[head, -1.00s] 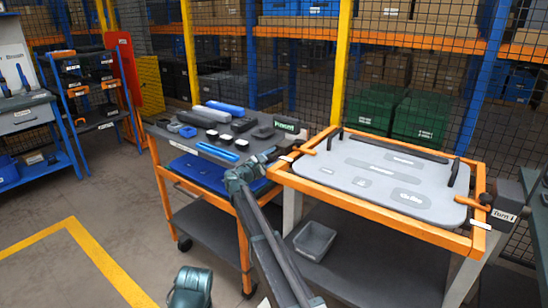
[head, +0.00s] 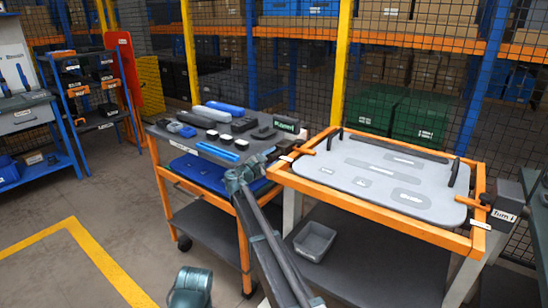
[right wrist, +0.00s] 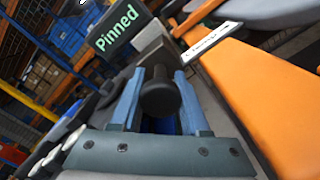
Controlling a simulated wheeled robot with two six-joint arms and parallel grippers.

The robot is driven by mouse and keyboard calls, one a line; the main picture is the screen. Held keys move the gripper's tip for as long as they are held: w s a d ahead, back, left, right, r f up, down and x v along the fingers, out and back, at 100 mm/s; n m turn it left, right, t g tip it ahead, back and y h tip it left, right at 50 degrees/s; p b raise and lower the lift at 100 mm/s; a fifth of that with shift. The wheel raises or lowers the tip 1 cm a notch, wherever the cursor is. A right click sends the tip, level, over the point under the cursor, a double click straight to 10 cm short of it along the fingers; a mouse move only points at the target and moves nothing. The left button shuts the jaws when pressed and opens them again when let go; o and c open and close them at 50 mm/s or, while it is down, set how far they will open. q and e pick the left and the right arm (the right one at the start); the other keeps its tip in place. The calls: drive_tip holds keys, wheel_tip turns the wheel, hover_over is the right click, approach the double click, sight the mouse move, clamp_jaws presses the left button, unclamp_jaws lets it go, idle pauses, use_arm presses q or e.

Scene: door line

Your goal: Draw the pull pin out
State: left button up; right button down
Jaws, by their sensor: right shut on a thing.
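The pull pin shows in the right wrist view as a round black knob (right wrist: 159,97) seen nearly end-on. My right gripper (right wrist: 159,80) has its two blue fingers shut on the knob, one on each side. The pin's shaft is hidden behind the knob. A dark sign reading "Pinned" (right wrist: 115,38) stands close beyond the fingers. In the head view my right gripper (head: 268,156) is small, at the left corner of the orange-framed table, and the pin cannot be made out there. The "Pinned" sign (head: 285,124) shows just behind it.
The orange-framed table (head: 400,226) carries a grey panel (head: 385,183) with dark bars. An orange lever (head: 472,203) and a "Turn" box (head: 502,215) sit at its right. A cart (head: 160,130) with several items stands left. Open floor (head: 120,220) lies front left.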

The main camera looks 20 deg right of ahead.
sight(269, 160)
idle(0.3)
drive_tip(key=v, duration=0.3)
drive_tip(key=shift+s+a+f, duration=0.1)
drive_tip(key=shift+s, duration=0.1)
drive_tip(key=shift+c, duration=1.9)
unclamp_jaws()
drive_tip(key=shift+a, duration=0.1)
drive_tip(key=v, duration=1.3)
drive_tip(key=shift+s+a, duration=0.25)
drive_tip(key=shift+a, duration=0.05)
